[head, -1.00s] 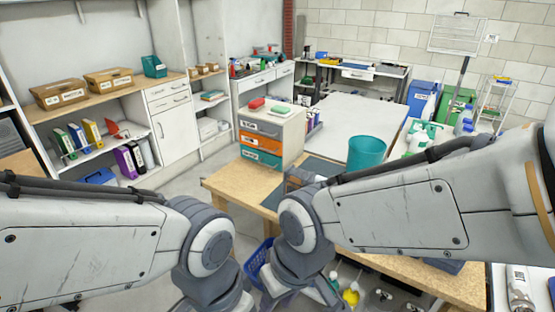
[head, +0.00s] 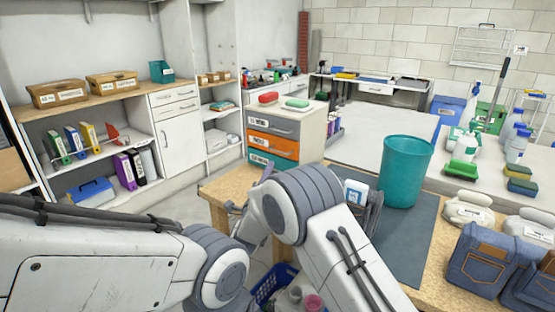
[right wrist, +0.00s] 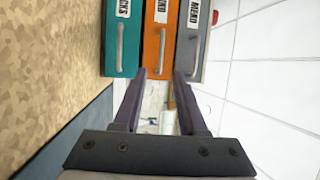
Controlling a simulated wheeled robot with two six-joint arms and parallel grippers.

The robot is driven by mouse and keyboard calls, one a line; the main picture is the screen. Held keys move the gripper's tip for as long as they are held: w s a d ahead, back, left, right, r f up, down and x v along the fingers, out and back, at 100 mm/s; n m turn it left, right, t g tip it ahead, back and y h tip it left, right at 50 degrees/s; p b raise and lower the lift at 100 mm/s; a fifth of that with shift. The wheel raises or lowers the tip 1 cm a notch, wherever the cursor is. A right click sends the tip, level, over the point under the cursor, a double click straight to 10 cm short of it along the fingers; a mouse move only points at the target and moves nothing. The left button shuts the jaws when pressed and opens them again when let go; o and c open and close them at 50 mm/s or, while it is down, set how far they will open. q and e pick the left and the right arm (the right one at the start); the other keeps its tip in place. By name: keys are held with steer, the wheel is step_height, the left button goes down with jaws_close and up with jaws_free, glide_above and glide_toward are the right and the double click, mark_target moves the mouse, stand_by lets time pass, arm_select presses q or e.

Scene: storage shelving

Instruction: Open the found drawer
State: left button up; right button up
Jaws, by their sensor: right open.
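A small drawer unit stands beyond the wooden table in the head view, with a grey top drawer (head: 274,124), an orange middle drawer (head: 273,145) and a teal bottom drawer (head: 262,160). All three look shut. The right wrist view shows them turned sideways: teal (right wrist: 122,40), orange (right wrist: 158,40) and grey (right wrist: 192,45), each with a bar handle and a label. My right gripper (right wrist: 160,75) is open and empty, its fingers pointing at the drawer fronts. In the head view my right arm mostly hides it. My left arm shows, but its gripper does not.
A teal bin (head: 405,172) stands on a dark mat (head: 410,240) on the wooden table (head: 232,185). Denim pouches (head: 478,260) lie at the right. A blue basket (head: 272,285) is below. Shelves with boxes (head: 58,93) line the left wall.

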steer(key=x, duration=1)
steer(key=shift+r+p, duration=0.15)
steer(key=shift+p, duration=0.15)
jaws_close()
stand_by(1.0)
